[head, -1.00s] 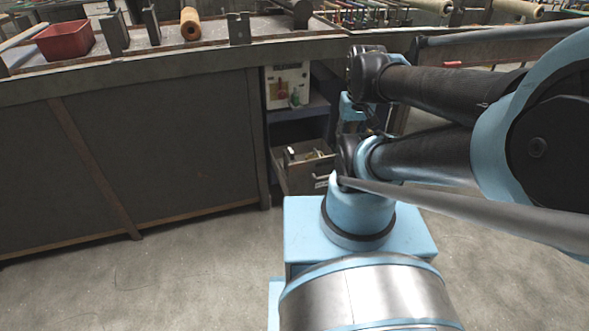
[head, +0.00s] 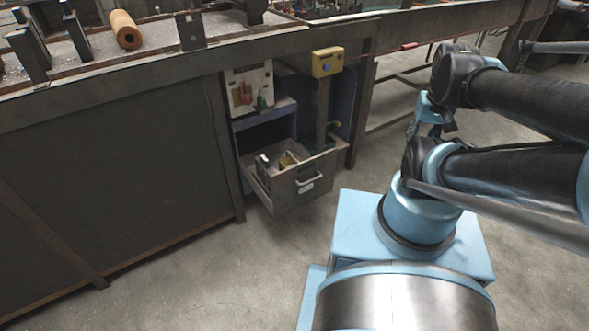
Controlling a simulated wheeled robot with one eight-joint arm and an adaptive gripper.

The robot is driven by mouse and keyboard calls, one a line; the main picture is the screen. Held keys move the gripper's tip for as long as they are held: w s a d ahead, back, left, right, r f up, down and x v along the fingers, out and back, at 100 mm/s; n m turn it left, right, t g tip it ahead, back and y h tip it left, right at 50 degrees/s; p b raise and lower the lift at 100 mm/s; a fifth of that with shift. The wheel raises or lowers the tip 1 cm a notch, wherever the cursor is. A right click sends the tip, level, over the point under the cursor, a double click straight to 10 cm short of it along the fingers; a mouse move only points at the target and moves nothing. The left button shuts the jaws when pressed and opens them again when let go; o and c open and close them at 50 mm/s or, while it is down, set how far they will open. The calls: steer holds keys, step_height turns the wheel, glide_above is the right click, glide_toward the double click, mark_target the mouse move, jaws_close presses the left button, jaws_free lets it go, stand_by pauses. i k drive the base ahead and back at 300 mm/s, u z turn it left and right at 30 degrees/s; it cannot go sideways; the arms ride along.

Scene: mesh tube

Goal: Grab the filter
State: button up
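I cannot single out the filter for certain. An orange-brown hollow cylinder (head: 125,30) lies on the bench top at upper left, its dark open end towards me; it is the only tube-like thing there that might be it. My arm is folded at the right of the head view, far from this cylinder. The blue wrist part of my arm hangs down behind the lower arm joint. My gripper's fingers are hidden behind it, so I see neither their opening nor anything held.
The long grey workbench (head: 110,98) fills the left. An open drawer (head: 305,183) with small items juts out below a shelf. A yellow box with a blue button (head: 327,62) is on the bench front. Dark upright metal blocks (head: 28,52) stand on top. The front floor is clear.

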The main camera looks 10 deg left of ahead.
mark_target(264, 171)
steer(key=z, duration=1.1)
steer(key=k, duration=0.7)
steer(key=u, duration=1)
